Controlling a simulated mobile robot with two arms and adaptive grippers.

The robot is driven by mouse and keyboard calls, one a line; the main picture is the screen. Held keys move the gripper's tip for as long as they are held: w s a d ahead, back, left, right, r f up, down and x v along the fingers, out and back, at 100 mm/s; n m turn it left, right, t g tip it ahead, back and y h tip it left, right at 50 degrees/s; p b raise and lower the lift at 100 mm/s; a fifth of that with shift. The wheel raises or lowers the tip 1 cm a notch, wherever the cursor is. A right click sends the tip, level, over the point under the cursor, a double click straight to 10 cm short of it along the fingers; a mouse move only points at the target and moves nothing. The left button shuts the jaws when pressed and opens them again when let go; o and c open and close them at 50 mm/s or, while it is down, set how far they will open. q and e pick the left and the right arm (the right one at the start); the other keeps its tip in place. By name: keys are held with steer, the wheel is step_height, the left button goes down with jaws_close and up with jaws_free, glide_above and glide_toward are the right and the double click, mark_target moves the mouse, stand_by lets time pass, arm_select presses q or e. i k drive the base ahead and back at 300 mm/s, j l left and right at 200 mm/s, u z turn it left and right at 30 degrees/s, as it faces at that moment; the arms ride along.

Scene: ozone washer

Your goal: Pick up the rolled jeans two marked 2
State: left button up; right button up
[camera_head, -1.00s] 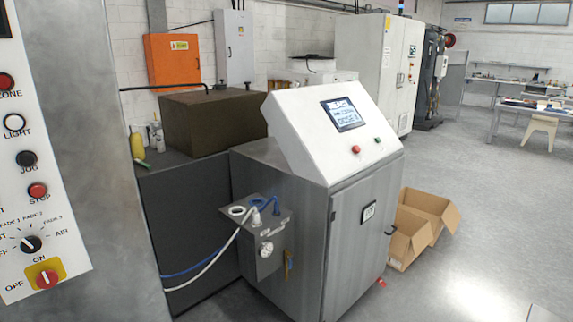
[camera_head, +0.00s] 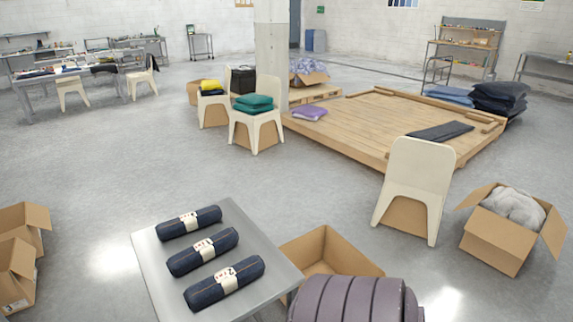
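Three dark blue rolled jeans with white paper bands lie side by side on a small grey metal table (camera_head: 150,262) in the lower left. The nearest roll (camera_head: 250,270) has a band that appears to read 2. The middle roll (camera_head: 180,263) has a band that appears to read 1. The mark on the far roll (camera_head: 207,215) is too small to read surely. Neither of my grippers is in view, and nothing touches the rolls.
An open cardboard box (camera_head: 345,262) stands right of the table. A ribbed purple-grey rounded form (camera_head: 350,300), unclear what, fills the bottom edge. A white chair (camera_head: 420,170) and a wooden platform (camera_head: 360,122) stand beyond. Open floor lies behind the table.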

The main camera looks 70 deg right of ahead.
mark_target(203, 292)
steer(key=z, duration=1.7)
steer(key=l+u, duration=0.45)
